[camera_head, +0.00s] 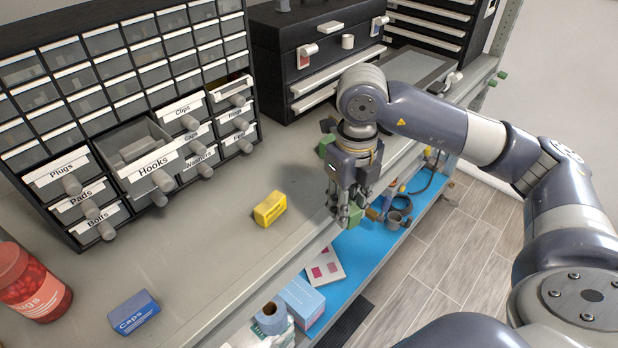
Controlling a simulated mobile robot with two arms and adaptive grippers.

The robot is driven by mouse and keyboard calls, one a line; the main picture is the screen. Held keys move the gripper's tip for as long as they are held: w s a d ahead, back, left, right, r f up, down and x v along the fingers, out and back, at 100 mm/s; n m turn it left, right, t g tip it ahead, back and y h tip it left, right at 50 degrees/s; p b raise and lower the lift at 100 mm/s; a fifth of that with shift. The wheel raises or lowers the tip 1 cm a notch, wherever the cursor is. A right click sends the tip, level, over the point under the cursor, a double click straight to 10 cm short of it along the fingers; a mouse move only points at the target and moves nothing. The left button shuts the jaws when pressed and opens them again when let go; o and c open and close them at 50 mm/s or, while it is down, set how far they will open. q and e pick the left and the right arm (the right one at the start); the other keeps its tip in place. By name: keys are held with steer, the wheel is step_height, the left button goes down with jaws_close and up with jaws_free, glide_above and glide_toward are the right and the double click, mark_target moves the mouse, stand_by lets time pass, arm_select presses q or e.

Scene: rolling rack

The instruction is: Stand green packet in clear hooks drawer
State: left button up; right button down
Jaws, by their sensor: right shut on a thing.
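The Hooks drawer (152,168) is pulled out of the small-parts cabinet at the left. It is clear-sided with a white label, and its inside is partly visible. My right gripper (349,213) points down near the shelf's front edge, well to the right of the drawer. It is shut on a small green thing (355,213), which seems to be the green packet; the fingers hide most of it. My left gripper is not in view.
A yellow box (270,208) lies on the grey shelf between gripper and cabinet. A blue Caps box (133,312) and a red jar (30,283) stand at lower left. A black drawer chest (310,55) is behind. Below is a blue-lined shelf (372,243) with boxes and a roll.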

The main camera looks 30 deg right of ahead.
steer(key=m, duration=0.2)
steer(key=d+m, duration=0.1)
steer(key=m, duration=0.1)
steer(key=shift+w+d+r, duration=0.1)
steer(key=shift+w+r, duration=0.05)
steer(key=shift+r, duration=0.05)
steer(key=shift+w+d+r+m, duration=0.15)
steer(key=shift+d+m, duration=0.35)
steer(key=shift+m, duration=1.45)
steer(key=shift+d+r+m, duration=0.2)
steer(key=shift+d+m, duration=0.3)
steer(key=shift+m, duration=1.4)
steer(key=shift+w+d+r+m, duration=0.15)
steer(key=shift+d+m, duration=0.35)
steer(key=shift+m, duration=1.45)
